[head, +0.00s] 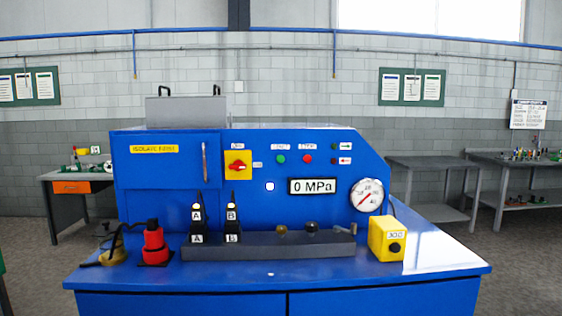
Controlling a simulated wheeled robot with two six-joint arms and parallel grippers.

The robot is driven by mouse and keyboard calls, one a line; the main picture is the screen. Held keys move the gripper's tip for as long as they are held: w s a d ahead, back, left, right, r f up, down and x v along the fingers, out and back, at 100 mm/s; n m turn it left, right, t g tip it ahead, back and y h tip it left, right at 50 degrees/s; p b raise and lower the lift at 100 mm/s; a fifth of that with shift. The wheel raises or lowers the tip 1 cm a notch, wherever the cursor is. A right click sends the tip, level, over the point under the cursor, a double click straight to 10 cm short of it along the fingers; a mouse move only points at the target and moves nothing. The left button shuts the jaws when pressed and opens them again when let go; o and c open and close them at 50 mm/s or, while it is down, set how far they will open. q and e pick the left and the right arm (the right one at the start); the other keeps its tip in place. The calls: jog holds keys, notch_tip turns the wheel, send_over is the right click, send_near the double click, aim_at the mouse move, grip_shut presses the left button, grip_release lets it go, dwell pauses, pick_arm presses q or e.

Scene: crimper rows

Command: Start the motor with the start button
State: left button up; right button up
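The green start button (281,158) is on the front of the blue machine's raised panel (166,178), under a small white label. A red button (308,159) sits just to its right under its own label. To the left is a yellow switch plate (238,164) with a red handle. A small pale round lamp or button (270,186) is below the green button. The display (312,186) reads 0 MPa. Neither of my grippers shows in the head view.
A round gauge (367,195) is at the panel's right. Tables stand behind on both sides.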

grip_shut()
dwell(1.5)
